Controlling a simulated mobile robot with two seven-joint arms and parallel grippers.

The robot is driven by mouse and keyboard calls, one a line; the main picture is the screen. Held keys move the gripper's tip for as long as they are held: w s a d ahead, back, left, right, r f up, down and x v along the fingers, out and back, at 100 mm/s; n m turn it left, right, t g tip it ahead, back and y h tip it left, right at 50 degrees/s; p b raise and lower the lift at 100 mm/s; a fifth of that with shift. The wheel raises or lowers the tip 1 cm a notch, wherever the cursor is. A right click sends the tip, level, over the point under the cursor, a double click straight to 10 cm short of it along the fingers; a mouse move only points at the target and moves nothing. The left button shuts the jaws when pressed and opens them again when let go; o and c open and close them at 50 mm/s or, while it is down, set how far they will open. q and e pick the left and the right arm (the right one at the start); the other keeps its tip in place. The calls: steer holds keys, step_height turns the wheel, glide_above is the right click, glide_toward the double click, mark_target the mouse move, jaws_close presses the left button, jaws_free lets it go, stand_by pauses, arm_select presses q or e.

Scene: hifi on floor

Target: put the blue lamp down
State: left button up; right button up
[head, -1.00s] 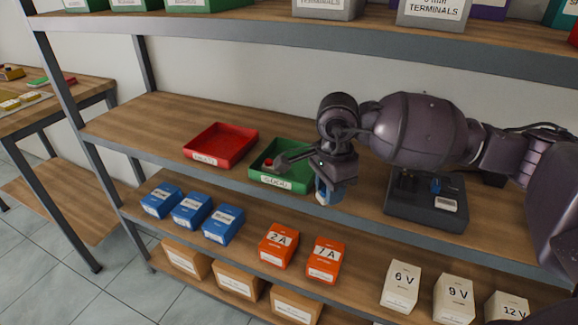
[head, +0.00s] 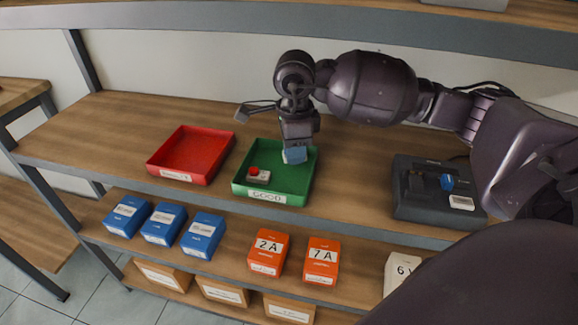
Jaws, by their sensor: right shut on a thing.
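The blue lamp (head: 295,155) is a small block with a blue face. My right gripper (head: 297,145) is shut on it and holds it over the right back part of the green tray (head: 309,178), which is labelled GOOD. I cannot tell whether the lamp touches the tray floor. A small pale piece with a red top (head: 256,173) lies in the left front part of the green tray. My left gripper is not in view.
A red tray (head: 171,173) stands empty left of the green one. A dark grey device (head: 415,205) with a blue part sits to the right. Blue boxes (head: 162,224) and orange boxes (head: 268,252) fill the shelf below. An upper shelf edge (head: 330,33) runs above my arm.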

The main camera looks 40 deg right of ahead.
mark_target(293, 176)
steer(key=shift+f, duration=1)
step_height(293, 176, down, 3)
steer(key=shift+w+f, duration=0.1)
steer(key=shift+f, duration=0.05)
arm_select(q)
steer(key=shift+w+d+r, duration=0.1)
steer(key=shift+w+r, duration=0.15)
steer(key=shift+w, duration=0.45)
